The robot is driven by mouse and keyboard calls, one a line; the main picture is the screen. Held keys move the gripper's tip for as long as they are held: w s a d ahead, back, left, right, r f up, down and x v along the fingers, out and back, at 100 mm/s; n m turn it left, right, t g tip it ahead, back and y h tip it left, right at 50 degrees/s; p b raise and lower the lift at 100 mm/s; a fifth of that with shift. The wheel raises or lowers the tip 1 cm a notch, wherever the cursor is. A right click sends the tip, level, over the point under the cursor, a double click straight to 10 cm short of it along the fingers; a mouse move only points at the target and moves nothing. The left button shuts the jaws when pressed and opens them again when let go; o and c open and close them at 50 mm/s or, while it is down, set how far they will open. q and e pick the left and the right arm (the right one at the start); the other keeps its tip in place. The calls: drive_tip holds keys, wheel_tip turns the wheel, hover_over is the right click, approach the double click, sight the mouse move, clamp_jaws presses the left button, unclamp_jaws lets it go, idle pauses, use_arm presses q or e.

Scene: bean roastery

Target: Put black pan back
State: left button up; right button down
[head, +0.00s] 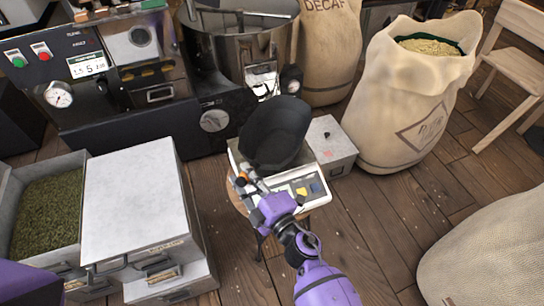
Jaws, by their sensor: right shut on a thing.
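The black pan (275,132), a dark scoop-shaped vessel, is over the white scale (307,187) in the middle of the head view. I cannot tell whether it rests on the scale or is held just above it. My right gripper (246,180) is at the pan's near lower edge, shut on the pan; the exact grip spot is small and partly hidden. The scale stands on a small round wooden stool. A purple part of my left arm shows at the bottom left corner; the left gripper is out of view.
A grey metal box (333,142) sits right of the scale. The roaster (120,70) with its steel drum is behind. Burlap sacks (400,110) stand at the right. A drawer cabinet (135,195) and a bin of green beans (47,218) are at left. Wooden floor is clear at lower middle.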

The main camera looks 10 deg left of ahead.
drive_tip(key=c, duration=1.5)
unclamp_jaws()
drive_tip(key=shift+r, duration=0.1)
drive_tip(key=v, duration=1.2)
drive_tip(key=shift+p, duration=0.4)
drive_tip(key=s+d+f+m+h, duration=0.5)
drive_tip(key=s+d+m, duration=0.15)
drive_tip(key=d, duration=0.25)
drive_tip(key=s+d+f+m+h, duration=0.5)
drive_tip(key=d+m, duration=0.3)
drive_tip(key=d, duration=0.1)
drive_tip(key=s+d+f+m+g+h, duration=0.1)
drive_tip(key=s+d+m, duration=0.1)
drive_tip(key=s, duration=0.4)
drive_tip(key=s+d+f+m+g+h, duration=0.1)
drive_tip(key=s+d+f+m+g, duration=0.1)
drive_tip(key=s, duration=0.5)
drive_tip(key=s+d+f+m+g+h, duration=0.1)
drive_tip(key=s+d+m+g, duration=0.1)
drive_tip(key=s+d+m, duration=0.2)
drive_tip(key=shift+s+d+f, duration=0.15)
drive_tip(key=shift+s+d, duration=0.25)
drive_tip(key=shift+s, duration=0.2)
drive_tip(key=shift+s+d+f, duration=0.15)
drive_tip(key=shift+s+d, duration=0.3)
drive_tip(key=shift+s, duration=0.2)
